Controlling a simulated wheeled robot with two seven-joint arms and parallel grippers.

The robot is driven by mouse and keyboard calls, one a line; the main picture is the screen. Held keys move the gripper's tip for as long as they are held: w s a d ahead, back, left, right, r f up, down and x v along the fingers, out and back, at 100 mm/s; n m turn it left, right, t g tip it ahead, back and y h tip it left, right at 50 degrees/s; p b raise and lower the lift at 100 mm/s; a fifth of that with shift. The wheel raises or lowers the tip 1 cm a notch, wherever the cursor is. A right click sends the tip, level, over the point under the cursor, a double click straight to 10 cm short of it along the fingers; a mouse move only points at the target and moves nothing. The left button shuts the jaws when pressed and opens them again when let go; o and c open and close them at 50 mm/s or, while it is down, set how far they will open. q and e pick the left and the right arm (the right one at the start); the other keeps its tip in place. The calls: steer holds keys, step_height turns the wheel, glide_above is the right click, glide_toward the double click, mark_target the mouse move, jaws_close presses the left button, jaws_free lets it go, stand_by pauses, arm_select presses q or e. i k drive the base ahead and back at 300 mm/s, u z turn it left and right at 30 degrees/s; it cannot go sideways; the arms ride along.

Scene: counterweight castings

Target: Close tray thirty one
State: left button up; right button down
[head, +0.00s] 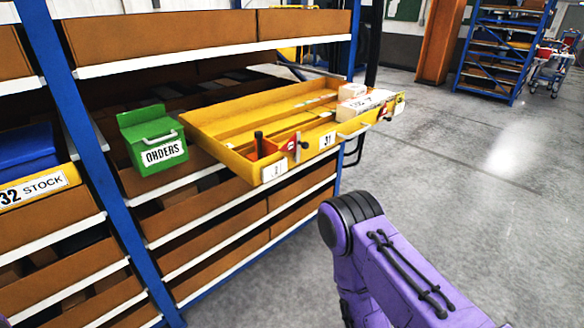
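Tray thirty one (230,112) is a long yellow tray with a "31" label on its front. It is pulled out of the blue shelving and sticks out over the aisle. A purple arm of mine rises from the lower right, apart from the tray in the picture. Its gripper is out of the picture, and my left gripper does not show.
A green box (158,168) with a lettered label stands left of the tray. Brown boxes (160,35) fill the shelves above and below. Grey floor (470,190) is clear on the right.

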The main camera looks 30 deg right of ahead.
mark_target(225, 130)
steer(key=u, duration=0.3)
steer(key=k, duration=0.3)
steer(key=z, duration=1.1)
steer(key=i, duration=0.65)
steer(key=z, duration=0.35)
